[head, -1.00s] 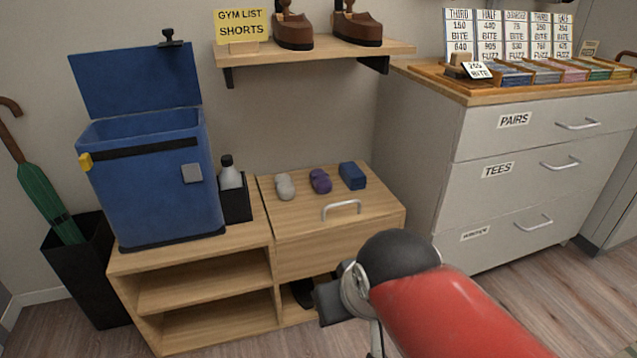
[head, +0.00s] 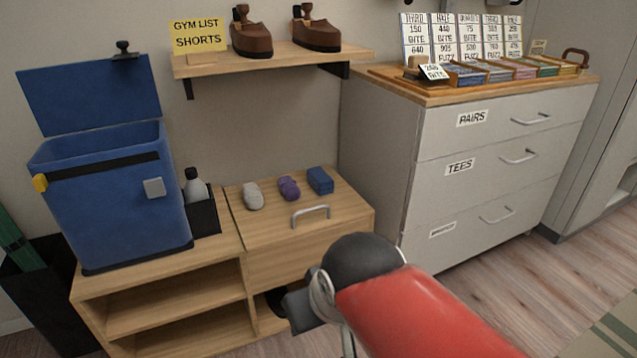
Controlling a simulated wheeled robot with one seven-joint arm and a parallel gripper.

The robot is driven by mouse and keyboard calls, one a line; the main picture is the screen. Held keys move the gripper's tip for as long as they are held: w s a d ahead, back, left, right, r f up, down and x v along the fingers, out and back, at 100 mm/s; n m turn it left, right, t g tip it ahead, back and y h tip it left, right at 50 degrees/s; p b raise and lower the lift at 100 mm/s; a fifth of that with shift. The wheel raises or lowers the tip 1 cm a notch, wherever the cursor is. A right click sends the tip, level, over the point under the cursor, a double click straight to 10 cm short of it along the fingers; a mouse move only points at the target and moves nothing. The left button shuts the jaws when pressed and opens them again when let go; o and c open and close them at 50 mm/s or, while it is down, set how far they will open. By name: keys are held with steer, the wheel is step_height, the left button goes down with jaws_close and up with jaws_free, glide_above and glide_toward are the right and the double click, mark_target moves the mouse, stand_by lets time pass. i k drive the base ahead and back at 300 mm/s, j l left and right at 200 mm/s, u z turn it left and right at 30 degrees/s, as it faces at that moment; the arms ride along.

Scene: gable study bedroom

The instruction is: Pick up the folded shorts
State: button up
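I see nothing that I can surely name as folded shorts. A small blue folded-looking block (head: 320,180) lies on the wooden cabinet's top, at the right of a purple rolled bundle (head: 289,188) and a pale grey one (head: 253,196). A yellow sign (head: 198,35) on the wall shelf reads "GYM LIST SHORTS". My red arm with its dark joint reaches in from the bottom, in front of the cabinet. My gripper's fingers do not show.
A grey chest (head: 385,160) has drawers labelled PAIRS and TEES; the lowest label is unreadable. Floor is clear at right.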

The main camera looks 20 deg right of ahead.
mark_target(321, 183)
steer(key=i+l, duration=0.2)
steer(key=i, duration=0.2)
steer(key=i+l, duration=0.2)
steer(key=i, duration=0.2)
steer(key=i+l, duration=0.15)
steer(key=i, duration=0.25)
steer(key=l+z, duration=0.05)
